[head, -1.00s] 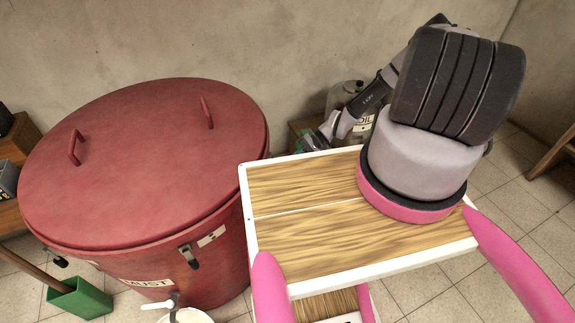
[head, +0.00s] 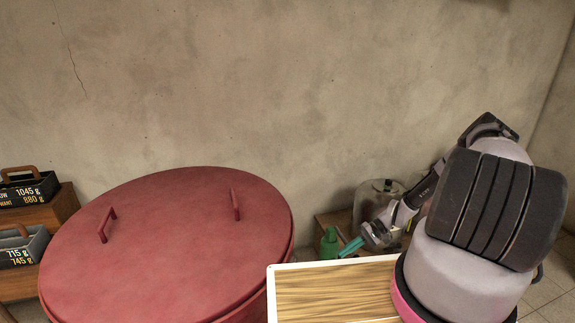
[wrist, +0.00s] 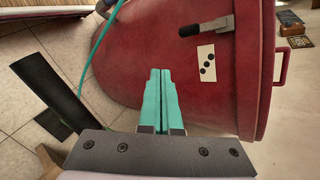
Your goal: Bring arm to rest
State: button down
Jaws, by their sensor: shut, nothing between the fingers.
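My gripper (head: 350,247) has teal fingers and hangs at the end of my folded arm, to the right of the red vat, with nothing held. In the wrist view my gripper (wrist: 160,74) shows its two fingers pressed together, with the red vat's side (wrist: 190,70) behind them. In the head view my arm rises at the right, and a thick dark and grey link hides part of the corner behind it.
The lidded red vat (head: 165,250) with two handles fills the lower left. Two labelled crates (head: 28,190) (head: 22,247) sit on wooden steps at the far left. A glass jug (head: 375,200) and green bottle (head: 329,243) stand near my gripper. The wall is bare.

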jog(key=w+d+r+n+h, duration=0.1)
jog(key=w+d+r+h, duration=0.15)
jog(key=r, duration=0.75)
jog(key=w+d+r+h, duration=0.2)
jog(key=w+d+r, duration=0.1)
jog(key=r, duration=0.7)
notch_tip(320, 180, up, 18)
jog(key=a+r+t+h, duration=0.1)
jog(key=t+h, duration=0.1)
jog(key=h, duration=0.2)
jog(key=s+a+r+m+t+h, duration=0.15)
jog(key=s+r, duration=0.25)
jog(key=r, duration=0.4)
jog(key=s+a+r+n+t, duration=0.1)
jog(key=s+a+r+t, duration=0.2)
jog(key=r, duration=0.4)
jog(key=s+a+r+m+t, duration=0.1)
jog(key=s+r, duration=0.4)
jog(key=s, duration=0.3)
jog(key=s+a+r+m+t, duration=0.1)
jog(key=s+r+t, duration=0.1)
jog(key=s+r, duration=0.3)
jog(key=s, duration=0.3)
jog(key=shift+a+r+y, duration=0.2)
jog(key=shift+a+y, duration=0.1)
jog(key=shift+a, duration=0.05)
jog(key=shift+s, duration=0.1)
